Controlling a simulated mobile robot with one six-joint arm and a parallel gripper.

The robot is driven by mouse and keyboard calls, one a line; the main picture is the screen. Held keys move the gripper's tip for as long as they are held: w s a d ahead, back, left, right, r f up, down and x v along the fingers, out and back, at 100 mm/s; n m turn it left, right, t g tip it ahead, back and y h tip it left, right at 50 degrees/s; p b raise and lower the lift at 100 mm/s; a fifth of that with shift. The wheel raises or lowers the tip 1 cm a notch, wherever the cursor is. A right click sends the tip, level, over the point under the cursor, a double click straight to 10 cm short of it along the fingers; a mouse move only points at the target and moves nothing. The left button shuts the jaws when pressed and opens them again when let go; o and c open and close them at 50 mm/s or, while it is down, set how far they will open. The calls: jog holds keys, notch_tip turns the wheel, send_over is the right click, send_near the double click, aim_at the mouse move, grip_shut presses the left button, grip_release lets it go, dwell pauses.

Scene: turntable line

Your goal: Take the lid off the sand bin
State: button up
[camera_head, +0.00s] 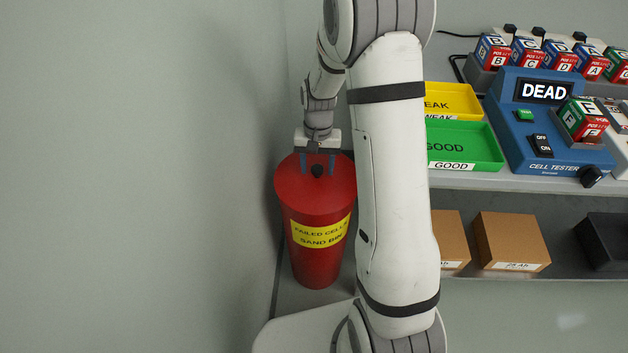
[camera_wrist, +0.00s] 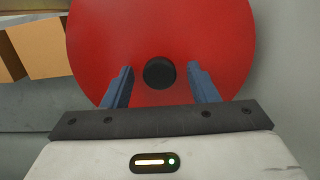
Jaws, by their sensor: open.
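In the wrist view my gripper (camera_wrist: 160,72) has one finger on each side of the knob, with gaps between. I cannot tell whether the fingertips touch the lid.
The wall (camera_head: 140,180) is close on the left. On the right a bench holds a green GOOD tray (camera_head: 465,143), a yellow WEAK tray (camera_head: 455,100) and a blue cell tester (camera_head: 515,135) reading "DEAD". Cardboard boxes (camera_head: 512,240) sit on the shelf below.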

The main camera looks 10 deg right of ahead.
jog(key=shift+s+f, duration=0.1)
jog(key=shift+f, duration=0.65)
jog(key=shift+r, duration=0.1)
jog(key=c, duration=1.1)
jog(key=shift+c, duration=0.2)
